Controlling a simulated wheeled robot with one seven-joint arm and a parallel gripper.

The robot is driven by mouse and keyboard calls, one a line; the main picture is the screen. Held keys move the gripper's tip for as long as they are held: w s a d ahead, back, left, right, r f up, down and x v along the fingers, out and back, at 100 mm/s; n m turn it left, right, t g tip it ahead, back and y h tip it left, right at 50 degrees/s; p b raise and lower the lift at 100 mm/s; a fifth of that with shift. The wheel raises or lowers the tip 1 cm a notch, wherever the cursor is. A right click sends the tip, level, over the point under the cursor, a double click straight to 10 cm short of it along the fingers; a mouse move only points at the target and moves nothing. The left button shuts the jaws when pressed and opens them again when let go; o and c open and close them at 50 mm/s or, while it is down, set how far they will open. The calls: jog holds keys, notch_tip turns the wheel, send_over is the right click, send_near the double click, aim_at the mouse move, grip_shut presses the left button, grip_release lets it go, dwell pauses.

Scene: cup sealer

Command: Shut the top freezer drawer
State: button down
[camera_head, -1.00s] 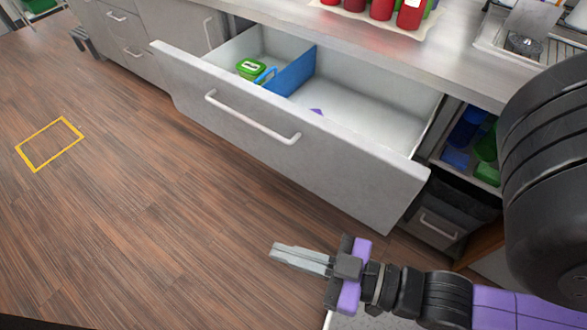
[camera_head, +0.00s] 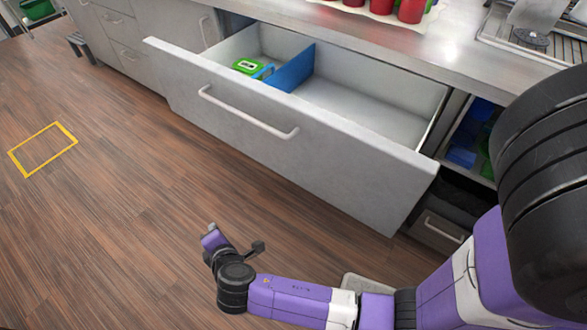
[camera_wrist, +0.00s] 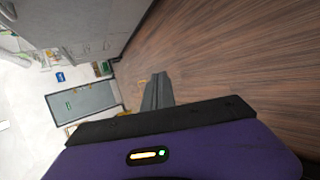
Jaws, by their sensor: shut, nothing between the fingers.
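The top drawer (camera_head: 300,140) is grey-white with a long bar handle (camera_head: 246,113), and it stands pulled well out from under the counter. Inside it are a blue divider (camera_head: 290,70) and a green-lidded box (camera_head: 248,67). My gripper (camera_head: 258,246) is low over the wooden floor in front of the drawer, clear of its front face. In the wrist view its fingers (camera_wrist: 157,90) are together with nothing between them. In the head view the fingers are mostly hidden behind the wrist.
The counter (camera_head: 440,40) above carries several red containers (camera_head: 411,10). Open shelves with blue items (camera_head: 462,150) are right of the drawer. A yellow rectangle (camera_head: 43,149) marks the floor at left. The floor in front of the drawer is clear.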

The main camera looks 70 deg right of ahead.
jog(key=w+d+r+n+g+h, duration=0.1)
jog(key=d+r+n+g+h, duration=0.15)
jog(key=d+h, duration=0.25)
jog(key=g+h, duration=0.5)
jog(key=g, duration=0.6)
send_near(300, 158)
jog(key=shift+n+t+h, duration=0.25)
jog(key=shift+h, duration=0.05)
jog(key=x, duration=0.4)
jog(key=b+x, duration=0.1)
jog(key=x, duration=0.1)
jog(key=shift+s+d+f, duration=0.25)
jog(key=shift+d+f, duration=0.05)
jog(key=shift+d, duration=0.05)
jog(key=shift+d, duration=0.1)
